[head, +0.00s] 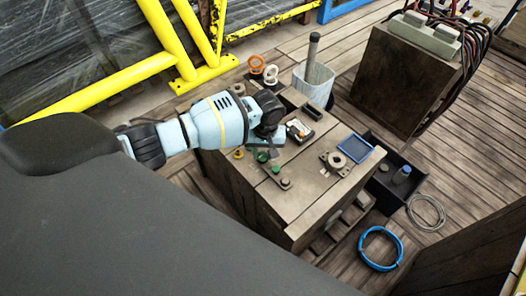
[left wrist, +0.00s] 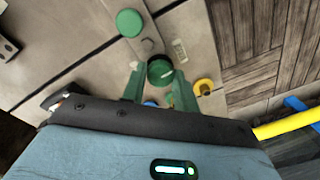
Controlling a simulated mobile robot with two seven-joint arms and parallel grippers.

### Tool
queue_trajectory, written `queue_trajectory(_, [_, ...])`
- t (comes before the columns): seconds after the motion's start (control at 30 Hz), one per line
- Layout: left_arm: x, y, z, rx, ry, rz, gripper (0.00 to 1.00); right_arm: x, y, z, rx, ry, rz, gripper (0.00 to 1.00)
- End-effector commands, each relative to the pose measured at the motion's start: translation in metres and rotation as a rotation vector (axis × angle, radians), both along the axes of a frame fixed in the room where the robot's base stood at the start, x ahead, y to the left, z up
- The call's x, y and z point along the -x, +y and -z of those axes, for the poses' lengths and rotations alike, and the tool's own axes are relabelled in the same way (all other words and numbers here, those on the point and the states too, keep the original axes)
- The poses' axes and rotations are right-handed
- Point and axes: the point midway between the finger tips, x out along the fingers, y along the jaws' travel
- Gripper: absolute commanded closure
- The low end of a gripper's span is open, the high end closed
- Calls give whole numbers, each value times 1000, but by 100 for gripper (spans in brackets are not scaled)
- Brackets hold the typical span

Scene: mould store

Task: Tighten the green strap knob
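In the left wrist view a dark green knob (left wrist: 160,71) with a pale mark on its top sits between the two greenish fingers of my left gripper (left wrist: 157,76). The fingers stand on either side of it with a small gap showing, so the gripper looks open. A second, flat green knob (left wrist: 129,23) sits farther up along a narrow grey strap or plate (left wrist: 148,43). In the head view my left gripper (head: 267,132) hangs over the left part of the bench top, by a green knob (head: 262,157); its fingertips are hard to make out. My right gripper is not in view.
A yellow knob (left wrist: 204,87) stands just right of the fingers. The wooden bench (head: 315,190) also carries a blue tray (head: 355,148), a flanged fitting (head: 337,160) and a small meter (head: 299,131). A dark bin (head: 383,190) stands beyond its right side. Yellow rails (head: 185,45) stand behind.

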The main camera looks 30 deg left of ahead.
Motion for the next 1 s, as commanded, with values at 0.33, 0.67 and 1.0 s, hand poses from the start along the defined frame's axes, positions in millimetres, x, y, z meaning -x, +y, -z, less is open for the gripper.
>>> queue_trajectory(0.33, [0,0,0,0,0,7,94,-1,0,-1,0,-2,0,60])
queue_trajectory(0.67, [1,-1,-2,2,1,139,94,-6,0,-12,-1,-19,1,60])
queue_trajectory(1.0, [1,-1,-2,1,2,440,94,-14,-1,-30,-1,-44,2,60])
